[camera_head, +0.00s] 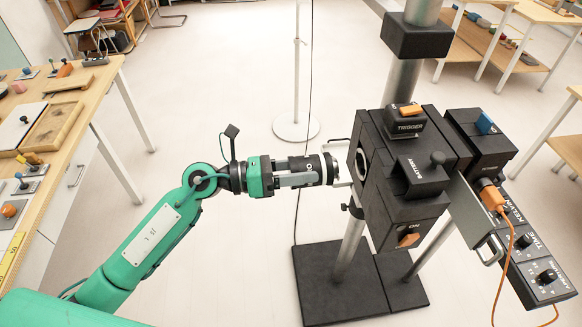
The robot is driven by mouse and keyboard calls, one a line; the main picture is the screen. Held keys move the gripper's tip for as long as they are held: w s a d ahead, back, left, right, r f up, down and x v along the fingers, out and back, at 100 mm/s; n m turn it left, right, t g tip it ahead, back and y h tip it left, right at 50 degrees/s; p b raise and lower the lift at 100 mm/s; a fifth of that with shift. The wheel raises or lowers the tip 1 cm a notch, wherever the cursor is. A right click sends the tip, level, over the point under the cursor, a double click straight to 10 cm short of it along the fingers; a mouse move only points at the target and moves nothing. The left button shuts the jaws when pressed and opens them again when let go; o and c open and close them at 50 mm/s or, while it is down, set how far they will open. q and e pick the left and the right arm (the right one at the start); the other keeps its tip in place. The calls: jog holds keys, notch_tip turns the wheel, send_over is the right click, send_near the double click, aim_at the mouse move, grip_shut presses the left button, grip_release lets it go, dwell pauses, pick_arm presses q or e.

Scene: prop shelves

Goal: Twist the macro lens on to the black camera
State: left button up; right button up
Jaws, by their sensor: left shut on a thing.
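The black camera (411,183) is a large boxy body on a stand, with labels such as TRIGGER and BATTERY. Its round lens mount (361,164) has a pale ring and faces left, with a dark opening. My left gripper (322,169), on the green arm, is shut on a dark cylindrical lens (309,165). It holds the lens lengthwise, pointing right at the mount. A small gap shows between the lens's front end and the camera. The fingers partly cover the lens, and I cannot read which lens it is. My right gripper is not in view.
A control box (531,254) with dials and an orange cable sits right of the camera. The black base (345,285) stands on the pale floor. A wooden table (90,85) with trays and small props is at the left. A thin pole (297,60) stands behind.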

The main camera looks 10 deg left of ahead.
aim_at(327, 166)
pick_arm(q)
jog(key=shift+p+x, duration=0.55)
jog(key=shift+x, duration=1.15)
jog(key=shift+w+d+r, duration=0.1)
jog(key=shift+d, duration=0.25)
jog(key=shift+d+r, duration=0.1)
jog(key=shift+w, duration=0.1)
jog(key=shift+d, duration=0.3)
jog(key=shift+w+d+p, duration=0.15)
jog(key=shift+d+p, duration=0.1)
jog(key=shift+p, duration=0.1)
dwell(1.0)
jog(key=shift+w+d, duration=0.15)
jog(key=shift+d, duration=0.25)
dwell(1.5)
